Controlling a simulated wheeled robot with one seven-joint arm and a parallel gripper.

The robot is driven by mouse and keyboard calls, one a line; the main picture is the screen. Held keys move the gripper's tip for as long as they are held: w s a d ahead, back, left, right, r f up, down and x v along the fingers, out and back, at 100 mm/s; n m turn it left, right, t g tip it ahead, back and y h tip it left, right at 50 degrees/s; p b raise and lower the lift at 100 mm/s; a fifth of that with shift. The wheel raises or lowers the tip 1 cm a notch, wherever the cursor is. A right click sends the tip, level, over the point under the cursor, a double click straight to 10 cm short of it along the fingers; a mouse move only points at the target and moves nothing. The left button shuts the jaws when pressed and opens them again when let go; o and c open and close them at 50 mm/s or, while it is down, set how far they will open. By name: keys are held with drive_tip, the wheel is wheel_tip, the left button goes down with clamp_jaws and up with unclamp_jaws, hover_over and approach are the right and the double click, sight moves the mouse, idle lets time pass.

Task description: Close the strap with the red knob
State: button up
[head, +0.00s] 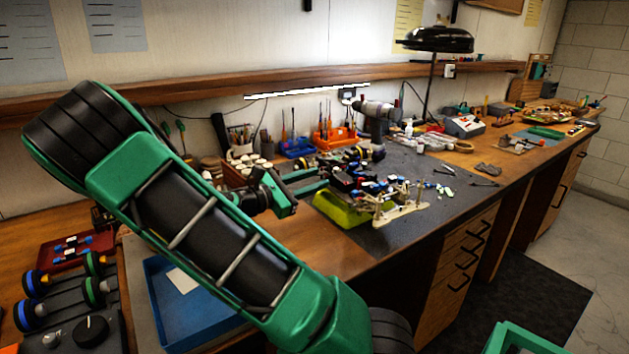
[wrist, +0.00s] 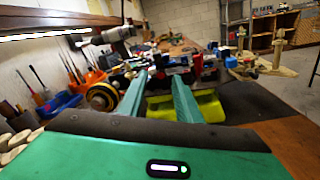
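The RC racecar (head: 375,187), a dark chassis with blue and red parts, sits on a yellow-green stand (head: 340,208) on the grey mat. A small red part that may be the red knob (wrist: 197,63) shows in the wrist view beyond the right fingertip; it is too small to be sure. The strap cannot be made out. My gripper (head: 322,180) is just left of the car, pointing at it. In the wrist view its two green fingers (wrist: 159,76) are apart with nothing between them, and the stand (wrist: 205,107) shows below and beside the right finger.
A beige bracket (head: 405,212) stands at the car's front right. A drill (head: 378,115), an orange tool holder (head: 336,138) and a blue bin (head: 296,147) stand behind. A yellow-rimmed wheel (wrist: 102,96) is close left of the fingers. The mat's front right is clear.

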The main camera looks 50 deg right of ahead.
drive_tip(key=shift+s+d, duration=0.15)
drive_tip(key=shift+d, duration=0.55)
clamp_jaws()
